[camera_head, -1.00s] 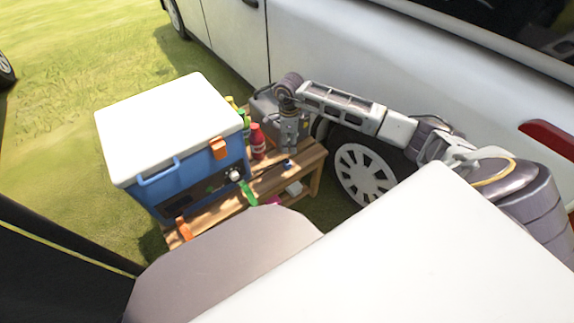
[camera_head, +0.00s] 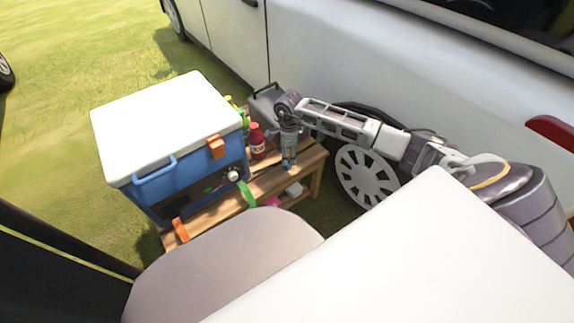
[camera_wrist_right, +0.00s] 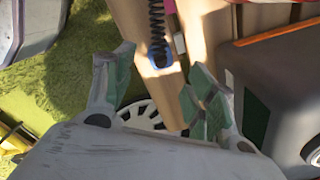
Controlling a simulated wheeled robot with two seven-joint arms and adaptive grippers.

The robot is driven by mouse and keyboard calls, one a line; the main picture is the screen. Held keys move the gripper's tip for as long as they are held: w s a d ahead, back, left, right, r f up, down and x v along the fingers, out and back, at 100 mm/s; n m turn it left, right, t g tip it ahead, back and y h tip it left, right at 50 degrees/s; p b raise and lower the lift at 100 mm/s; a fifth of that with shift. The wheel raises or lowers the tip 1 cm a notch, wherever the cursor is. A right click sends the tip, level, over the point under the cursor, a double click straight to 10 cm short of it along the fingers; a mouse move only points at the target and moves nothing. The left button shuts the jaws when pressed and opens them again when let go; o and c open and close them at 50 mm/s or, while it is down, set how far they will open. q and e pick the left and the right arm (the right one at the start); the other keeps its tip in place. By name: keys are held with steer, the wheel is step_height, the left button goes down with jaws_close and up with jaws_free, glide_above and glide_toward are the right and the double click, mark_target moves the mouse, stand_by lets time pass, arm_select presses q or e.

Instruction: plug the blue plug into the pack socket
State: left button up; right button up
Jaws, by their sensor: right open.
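The blue plug (camera_wrist_right: 160,58), on a coiled black cable, shows in the right wrist view against the wooden bench (camera_wrist_right: 135,22). My right gripper (camera_wrist_right: 160,68) is open, its green-padded fingertips on either side of the plug in that view; I see no contact. In the head view, the right gripper (camera_head: 289,162) points down over the right part of the bench and hides the plug. The grey pack (camera_head: 266,102) stands at the back of the bench, partly behind my arm. A dark grey box, probably the pack (camera_wrist_right: 290,75), fills the right of the wrist view. I cannot make out its socket. My left gripper is out of view.
A blue cooler (camera_head: 150,185) with a white lid fills the bench's left side. A red bottle (camera_head: 257,143) stands between it and my right gripper. A green strap (camera_head: 248,194) hangs near the front. The white vehicle (camera_head: 400,65) is close behind.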

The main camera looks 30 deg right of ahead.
steer(key=shift+f, duration=0.15)
steer(key=shift+a+f+b, duration=0.15)
steer(key=shift+f+b, duration=0.3)
steer(key=shift+f, duration=0.3)
steer(key=shift+a+f+b, duration=0.1)
steer(key=shift+f+b, duration=0.35)
steer(key=shift+f, duration=0.25)
steer(key=shift+w+f+b, duration=0.1)
steer(key=shift+f+b, duration=0.35)
steer(key=shift+f, duration=0.55)
steer(key=shift+c, duration=0.3)
steer(key=c, duration=1)
